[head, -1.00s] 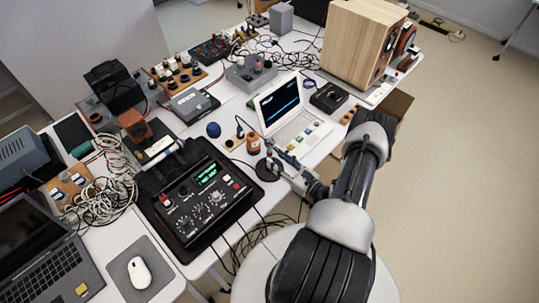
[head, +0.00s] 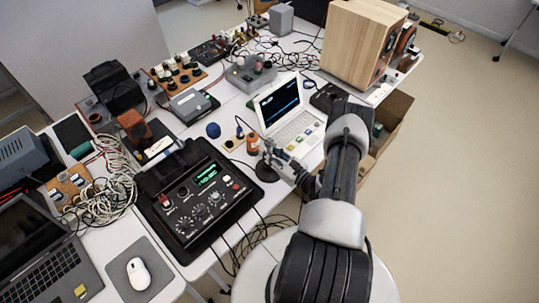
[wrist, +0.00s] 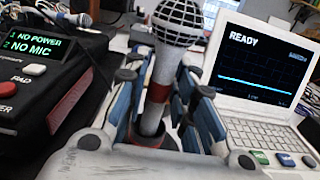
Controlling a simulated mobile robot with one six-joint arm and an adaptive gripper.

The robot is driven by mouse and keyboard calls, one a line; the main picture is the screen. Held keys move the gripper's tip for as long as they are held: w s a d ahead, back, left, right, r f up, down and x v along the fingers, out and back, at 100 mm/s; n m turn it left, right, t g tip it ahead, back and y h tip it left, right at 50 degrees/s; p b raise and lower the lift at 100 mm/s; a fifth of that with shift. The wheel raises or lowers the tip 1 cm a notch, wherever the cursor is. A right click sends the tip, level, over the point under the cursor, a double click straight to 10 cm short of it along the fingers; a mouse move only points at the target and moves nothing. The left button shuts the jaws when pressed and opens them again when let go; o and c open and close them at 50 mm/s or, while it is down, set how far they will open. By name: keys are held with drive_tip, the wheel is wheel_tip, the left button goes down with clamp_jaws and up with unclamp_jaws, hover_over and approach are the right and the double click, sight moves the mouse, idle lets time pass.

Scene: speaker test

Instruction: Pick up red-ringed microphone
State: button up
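The red-ringed microphone (wrist: 160,82) stands upright in the middle of the wrist view, with a dark mesh head, a grey body and a red band. My gripper (wrist: 165,92) is open, with one blue-padded finger on each side of the microphone body. A gap seems to show beside the body, and I see no clear grip. In the head view my gripper (head: 279,160) reaches in from the right, low over the table by the round black base (head: 266,172). The microphone is small and hard to make out there.
The black mixer (head: 200,195) is left of my gripper; its screen reads "NO POWER" and "NO MIC". The white laptop (head: 297,130), reading "READY", stands behind and right. A wooden speaker (head: 358,45) stands at the back right.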

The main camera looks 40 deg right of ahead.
clamp_jaws()
drive_tip(key=shift+r, duration=0.1)
